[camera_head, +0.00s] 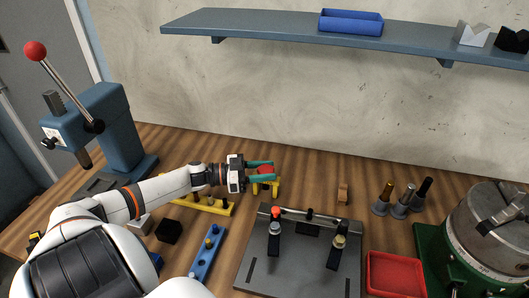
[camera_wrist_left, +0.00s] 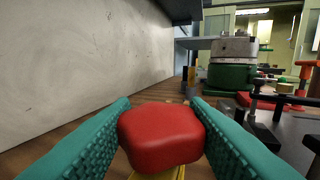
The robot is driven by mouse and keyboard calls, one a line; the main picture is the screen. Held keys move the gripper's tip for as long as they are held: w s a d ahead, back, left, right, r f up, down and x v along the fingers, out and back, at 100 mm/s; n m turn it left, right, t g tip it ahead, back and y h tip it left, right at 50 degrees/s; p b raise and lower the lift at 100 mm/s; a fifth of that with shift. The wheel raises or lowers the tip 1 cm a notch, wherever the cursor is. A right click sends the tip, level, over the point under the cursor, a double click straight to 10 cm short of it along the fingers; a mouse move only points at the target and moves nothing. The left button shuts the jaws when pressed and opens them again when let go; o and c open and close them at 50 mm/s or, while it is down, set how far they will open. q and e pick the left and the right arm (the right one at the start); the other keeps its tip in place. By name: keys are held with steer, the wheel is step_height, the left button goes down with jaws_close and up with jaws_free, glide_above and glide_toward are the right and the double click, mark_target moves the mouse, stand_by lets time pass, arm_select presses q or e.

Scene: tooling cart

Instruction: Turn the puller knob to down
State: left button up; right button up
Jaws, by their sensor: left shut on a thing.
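The puller knob (camera_head: 266,170) is red and sits above a small yellow puller body (camera_head: 268,187) at the back middle of the bench. In the left wrist view the red knob (camera_wrist_left: 160,137) fills the space between the teal fingers, with its rounded, many-sided top facing the camera. My left gripper (camera_head: 262,169) reaches in level from the left and is shut on the knob, one finger on each side. A bit of the yellow body (camera_wrist_left: 158,174) shows beneath the knob. I cannot make out any mark for the knob's turn. My right gripper is not in view.
An arbor press (camera_head: 110,125) stands at the left. A yellow rack (camera_head: 205,204) and a blue rack (camera_head: 207,255) lie near my arm. A dark fixture plate (camera_head: 300,272) with clamps is in front. A red tray (camera_head: 395,274), tool holders (camera_head: 401,204) and a green-based machine (camera_head: 488,235) stand right.

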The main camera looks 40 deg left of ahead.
arm_select(q)
steer(key=n+t+y+p, duration=0.1)
steer(key=n+y+p, duration=0.1)
steer(key=n+t+y+p, duration=0.1)
steer(key=n+y+p, duration=0.1)
steer(key=y+p, duration=0.1)
steer(key=n+t+y+p, duration=0.1)
steer(key=y+p, duration=0.2)
steer(key=shift+s+d+r+n+t, duration=0.15)
steer(key=shift+d+r+n+t, duration=0.1)
steer(key=shift+n+t, duration=0.15)
steer(key=shift+n+y+p, duration=0.5)
steer(key=shift+y, duration=0.2)
steer(key=n+y+p, duration=0.1)
steer(key=n+y, duration=0.1)
steer(key=y, duration=0.2)
steer(key=shift+f+n, duration=0.15)
steer(key=shift+n, duration=0.15)
steer(key=shift+f+n+y, duration=0.1)
steer(key=shift+n+y, duration=0.9)
steer(key=shift+y, duration=0.7)
steer(key=shift+g+y, duration=0.3)
steer(key=shift+n+g+y, duration=0.4)
steer(key=shift+n+y, duration=0.6)
steer(key=o, duration=1)
steer(key=shift+c, duration=0.2)
